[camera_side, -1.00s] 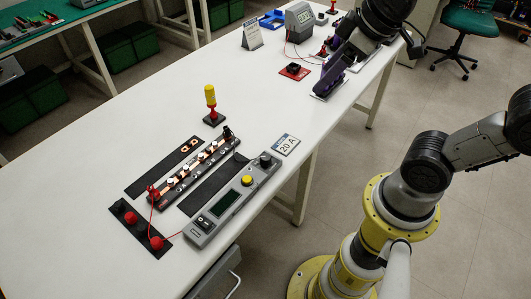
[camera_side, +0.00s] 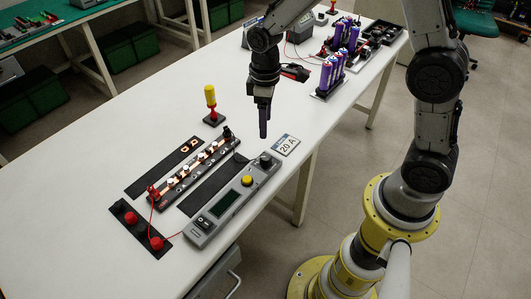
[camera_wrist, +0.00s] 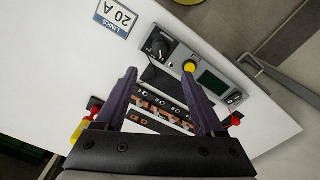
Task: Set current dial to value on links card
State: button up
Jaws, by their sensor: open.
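The links card (camera_side: 286,145) lies flat on the white table and reads 20 A; the wrist view shows it at upper left (camera_wrist: 116,17) with "LINKS 20 A". The current dial (camera_side: 265,160) is a dark knob at the card end of a grey supply unit (camera_side: 227,207). In the wrist view the dial (camera_wrist: 160,48) is just beyond the fingertips; its setting is too small to read. My gripper (camera_side: 263,135) points down above the table, behind the dial in the side view, apart from it. In the wrist view my gripper (camera_wrist: 160,75) has its purple fingers spread and empty.
The supply unit has a yellow button (camera_side: 247,180) and a screen. Beside it lie a busbar strip (camera_side: 190,175) with copper links and a black panel with red terminals (camera_side: 130,217). A yellow-handled tool (camera_side: 210,97) stands upright. Purple cells (camera_side: 340,55) stand farther back.

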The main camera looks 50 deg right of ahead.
aim_at(266, 156)
notch_tip(266, 156, down, 13)
jog(key=shift+r, duration=0.1)
dwell(0.3)
grip_shut()
